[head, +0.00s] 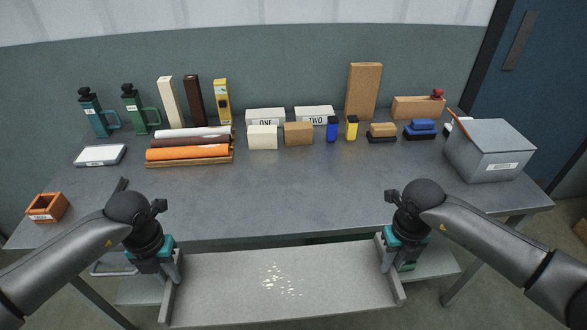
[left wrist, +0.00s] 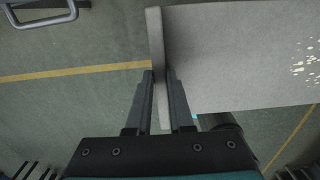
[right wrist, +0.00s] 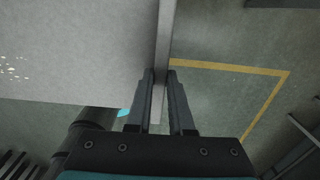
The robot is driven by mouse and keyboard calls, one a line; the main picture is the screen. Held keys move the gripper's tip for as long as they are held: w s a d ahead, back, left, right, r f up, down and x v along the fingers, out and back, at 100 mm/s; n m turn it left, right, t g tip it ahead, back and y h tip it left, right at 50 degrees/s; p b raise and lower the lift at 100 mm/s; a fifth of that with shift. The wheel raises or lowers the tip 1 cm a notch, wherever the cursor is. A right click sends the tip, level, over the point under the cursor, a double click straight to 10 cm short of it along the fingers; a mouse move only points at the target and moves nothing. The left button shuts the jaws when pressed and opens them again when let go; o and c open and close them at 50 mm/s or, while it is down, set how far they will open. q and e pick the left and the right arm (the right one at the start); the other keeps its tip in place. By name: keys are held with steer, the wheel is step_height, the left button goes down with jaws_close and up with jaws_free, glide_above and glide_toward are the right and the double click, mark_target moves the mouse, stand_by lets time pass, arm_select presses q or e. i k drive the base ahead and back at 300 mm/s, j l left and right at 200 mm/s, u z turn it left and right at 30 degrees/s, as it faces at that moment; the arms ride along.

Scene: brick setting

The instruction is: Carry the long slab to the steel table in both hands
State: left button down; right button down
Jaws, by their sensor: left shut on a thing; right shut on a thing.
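The long slab (head: 230,285) is a pale grey board with raised end rims and a few bright specks near its middle. It is held about level in front of the steel table (head: 290,190), off the table, with the floor visible beneath it in the wrist views. My left gripper (head: 172,272) is shut on the slab's left end rim, which shows between the fingers in the left wrist view (left wrist: 158,85). My right gripper (head: 388,258) is shut on the right end rim, also seen in the right wrist view (right wrist: 160,85).
The table's front half is mostly clear. At its back stand bottles (head: 95,112), upright blocks (head: 170,100), rolls in a rack (head: 188,150), white boxes (head: 265,116), small blocks and brushes. A grey lidded bin (head: 490,155) is at the right, an orange box (head: 47,207) at the left.

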mark_target(286, 189)
steer(key=i+l, duration=0.1)
steer(key=i, duration=0.85)
